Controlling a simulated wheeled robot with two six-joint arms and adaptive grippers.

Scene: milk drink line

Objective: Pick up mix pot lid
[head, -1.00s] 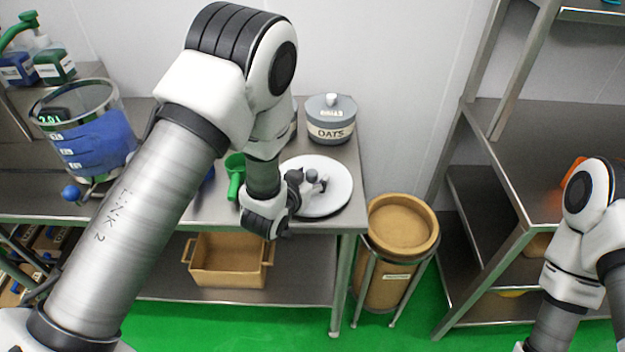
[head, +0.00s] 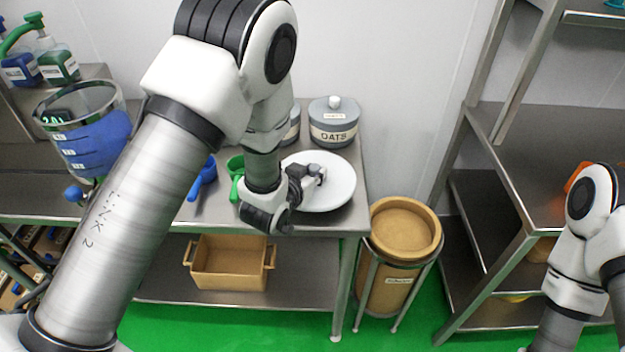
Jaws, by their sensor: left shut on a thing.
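The mix pot lid (head: 336,187) is a white round disc at the right end of the steel table. My left gripper (head: 316,175) is over its middle and shut on it; the fingers hide the grip point. Whether the lid is lifted off the table I cannot tell. My right arm shows at the lower right, but its gripper is out of view.
A grey OATS jar (head: 333,124) stands just behind the lid. A green scoop (head: 236,175) and a blue scoop (head: 203,178) lie to the left. A tan bin (head: 402,231) stands right of the table.

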